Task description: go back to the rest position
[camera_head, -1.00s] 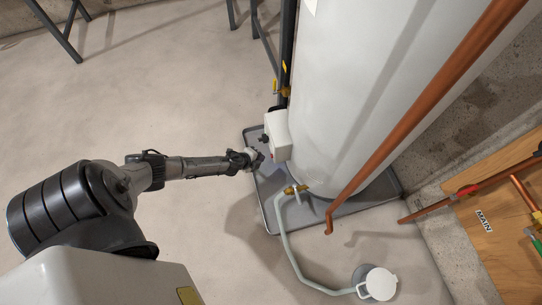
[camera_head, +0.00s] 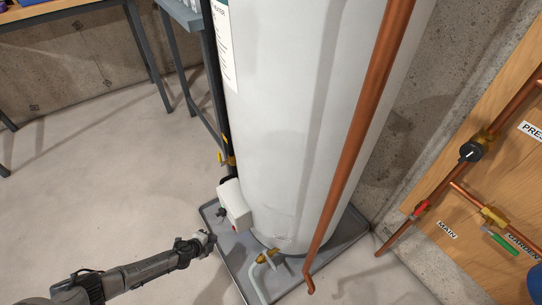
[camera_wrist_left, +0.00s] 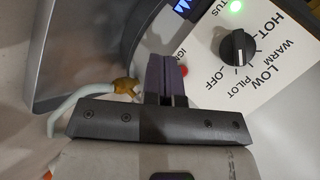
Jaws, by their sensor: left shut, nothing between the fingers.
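My left gripper (camera_head: 208,241) is at the end of my arm, low in the head view. It is just left of and below the white control box (camera_head: 234,205) on the water heater (camera_head: 290,120). In the left wrist view its dark fingers (camera_wrist_left: 166,82) are together with nothing between them. Beyond them is the control panel (camera_wrist_left: 268,75), with a black knob (camera_wrist_left: 238,48), a red button (camera_wrist_left: 184,71) and a lit green lamp (camera_wrist_left: 236,6). The fingers appear apart from the knob. My right gripper is in neither view.
The heater stands in a grey tray (camera_head: 237,270). A brass drain valve (camera_head: 268,256) with a pale hose and a copper pipe (camera_head: 357,140) are right of my gripper. A wooden pipe board (camera_head: 470,225) is at right. The floor (camera_head: 90,200) at left is open.

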